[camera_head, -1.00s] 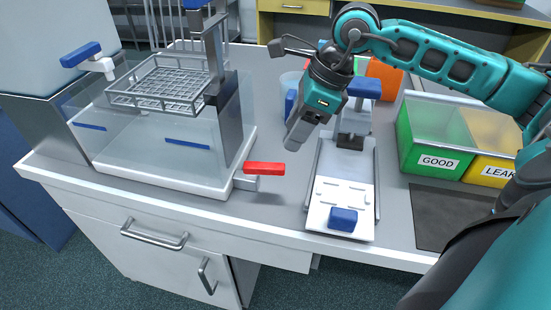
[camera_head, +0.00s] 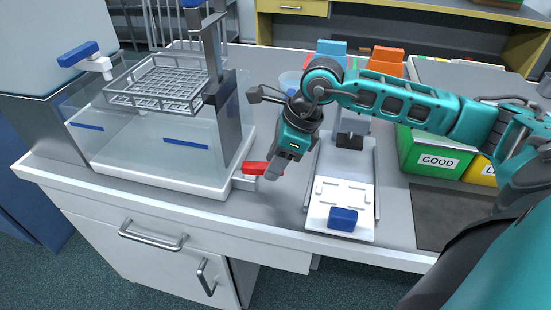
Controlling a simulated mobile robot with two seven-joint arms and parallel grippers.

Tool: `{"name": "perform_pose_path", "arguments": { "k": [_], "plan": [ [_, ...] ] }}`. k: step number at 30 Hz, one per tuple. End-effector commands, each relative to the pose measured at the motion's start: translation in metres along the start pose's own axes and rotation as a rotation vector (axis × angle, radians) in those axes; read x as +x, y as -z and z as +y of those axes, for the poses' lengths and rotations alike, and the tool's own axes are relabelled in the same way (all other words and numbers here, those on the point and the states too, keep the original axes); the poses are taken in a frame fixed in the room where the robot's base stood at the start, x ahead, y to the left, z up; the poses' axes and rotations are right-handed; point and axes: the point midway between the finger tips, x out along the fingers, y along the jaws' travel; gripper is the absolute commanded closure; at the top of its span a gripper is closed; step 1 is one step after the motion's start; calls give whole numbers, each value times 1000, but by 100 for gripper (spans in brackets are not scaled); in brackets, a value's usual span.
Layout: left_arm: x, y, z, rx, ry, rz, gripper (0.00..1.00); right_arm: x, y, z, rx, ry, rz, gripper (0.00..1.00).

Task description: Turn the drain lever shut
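The drain lever (camera_head: 254,168) is a red handle on a grey metal valve (camera_head: 244,183) at the right front corner of the clear tank (camera_head: 150,148). It points to the right, roughly level, along the tank's front. My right gripper (camera_head: 275,170) reaches down from the upper right, with its grey fingers at the lever's right end and covering that end. I cannot tell whether the fingers touch the lever or are beside it. Whether they are open or shut is also unclear. My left gripper is not in view.
A white plate fixture with a blue block (camera_head: 342,218) stands right of the lever. A green GOOD bin (camera_head: 430,158) and a yellow bin (camera_head: 481,171) lie farther right, behind a dark mat (camera_head: 455,217). A wire basket (camera_head: 160,84) hangs above the tank. The counter's front edge is close.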

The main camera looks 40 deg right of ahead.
Motion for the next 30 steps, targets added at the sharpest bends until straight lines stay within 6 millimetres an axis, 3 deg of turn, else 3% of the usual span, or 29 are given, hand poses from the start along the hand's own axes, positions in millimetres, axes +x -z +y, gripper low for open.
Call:
{"name": "perform_pose_path", "arguments": {
  "k": [2,12,30],
  "plan": [
    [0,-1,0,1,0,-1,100,0,0,0,0,0,0,67],
    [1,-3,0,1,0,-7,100,0,0,0,0,0,0,100],
    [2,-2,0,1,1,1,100,0,0,-7,-15,-5,-2,100]
  ]
}}
